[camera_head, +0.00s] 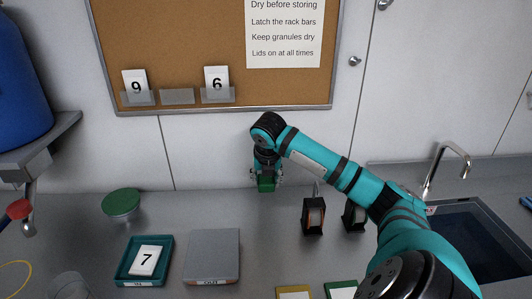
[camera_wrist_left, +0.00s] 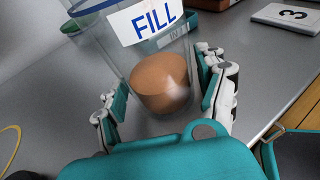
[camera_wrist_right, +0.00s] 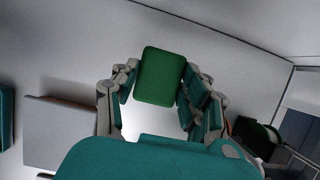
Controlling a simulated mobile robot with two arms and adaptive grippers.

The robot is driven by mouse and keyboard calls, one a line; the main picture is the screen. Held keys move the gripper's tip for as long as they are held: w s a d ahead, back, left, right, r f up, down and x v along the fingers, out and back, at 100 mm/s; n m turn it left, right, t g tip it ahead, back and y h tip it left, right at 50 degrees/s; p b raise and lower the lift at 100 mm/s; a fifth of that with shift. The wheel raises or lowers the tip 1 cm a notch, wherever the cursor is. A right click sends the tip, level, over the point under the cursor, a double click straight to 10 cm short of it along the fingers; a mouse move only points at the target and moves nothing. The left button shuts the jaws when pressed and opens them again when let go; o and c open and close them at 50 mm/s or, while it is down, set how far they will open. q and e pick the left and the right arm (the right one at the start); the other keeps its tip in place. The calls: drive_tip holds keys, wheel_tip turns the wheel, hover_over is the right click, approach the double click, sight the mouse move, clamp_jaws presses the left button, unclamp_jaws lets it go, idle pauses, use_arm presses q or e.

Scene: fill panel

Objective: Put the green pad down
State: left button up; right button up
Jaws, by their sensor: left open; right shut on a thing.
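The green pad (camera_head: 266,184) is held by my right gripper (camera_head: 266,177) near the back of the counter. In the right wrist view the pad (camera_wrist_right: 160,76) is a green block between the two fingers, which are shut on it. I cannot tell whether its underside touches the counter. My left gripper (camera_wrist_left: 165,95) is open in the left wrist view, with its fingers on either side of a clear jar (camera_wrist_left: 113,50) marked FILL that holds brown contents. My left gripper does not show in the head view.
Two dark holders (camera_head: 314,217) (camera_head: 354,216) stand right of the pad. Yellow (camera_head: 294,293) and green (camera_head: 340,290) pieces lie in front. The sink (camera_head: 470,240) is at right.

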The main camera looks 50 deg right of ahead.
drive_tip(key=o, duration=0.5)
drive_tip(key=shift+c, duration=0.2)
drive_tip(key=c, duration=0.5)
drive_tip(key=shift+o, duration=0.2)
drive_tip(key=shift+r, duration=0.1)
wheel_tip(320, 180, down, 10)
drive_tip(key=shift+f, duration=0.1)
drive_tip(key=o, duration=1)
drive_tip(key=v, duration=1.2)
